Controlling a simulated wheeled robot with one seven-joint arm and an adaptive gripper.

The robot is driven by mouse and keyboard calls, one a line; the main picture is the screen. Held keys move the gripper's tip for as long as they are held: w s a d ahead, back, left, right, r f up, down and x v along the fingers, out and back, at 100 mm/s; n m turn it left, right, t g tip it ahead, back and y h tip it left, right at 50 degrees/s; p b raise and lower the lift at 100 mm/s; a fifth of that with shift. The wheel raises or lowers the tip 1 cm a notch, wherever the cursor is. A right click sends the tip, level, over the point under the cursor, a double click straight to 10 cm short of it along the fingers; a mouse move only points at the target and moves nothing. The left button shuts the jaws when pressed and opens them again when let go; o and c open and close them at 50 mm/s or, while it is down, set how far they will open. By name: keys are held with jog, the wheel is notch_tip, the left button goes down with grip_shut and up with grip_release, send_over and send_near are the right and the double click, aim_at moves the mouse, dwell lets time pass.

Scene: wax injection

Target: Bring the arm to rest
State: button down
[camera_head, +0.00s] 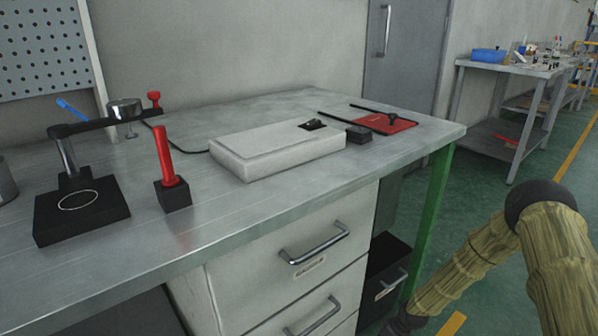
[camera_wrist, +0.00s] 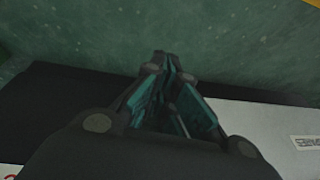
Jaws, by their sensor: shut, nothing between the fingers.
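My gripper (camera_wrist: 167,68) shows in the wrist view with its dark and teal fingers drawn together, shut and empty. It points toward a green floor (camera_wrist: 90,30). In the head view my arm, in a yellowish cover, hangs bent at the lower right, beside the workbench (camera_head: 270,200) and clear of its top. The gripper itself cannot be made out in the head view.
On the workbench are a black stand (camera_head: 80,215), a red-handled tool in a block (camera_head: 172,190), a pale flat box (camera_head: 275,150) and a red mat (camera_head: 385,122). Drawers (camera_head: 310,255) face front. A second table (camera_head: 510,68) stands farther back. Green floor lies between.

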jog(key=s+a+m, duration=0.1)
jog(key=s+a, duration=0.2)
jog(key=s, duration=0.5)
jog(key=s+a+m+g, duration=0.1)
jog(key=s+a, duration=0.3)
jog(key=s, duration=0.3)
jog(key=s+a+m, duration=0.2)
jog(key=s+a, duration=0.1)
jog(key=s, duration=0.5)
jog(key=s+d+r+m+h, duration=0.1)
jog(key=s+r, duration=0.2)
jog(key=s, duration=0.3)
jog(key=s+d+r+m+g+h+p, duration=0.1)
jog(key=s+r, duration=0.1)
jog(key=s, duration=0.4)
jog(key=s+d+r+m+h, duration=0.1)
jog(key=s+d+r, duration=0.15)
jog(key=s, duration=0.25)
notch_tip(320, 180, up, 37)
jog(key=a+p, duration=0.1)
jog(key=p, duration=3.6)
jog(key=shift+s+r, duration=0.15)
jog(key=shift+r, duration=0.05)
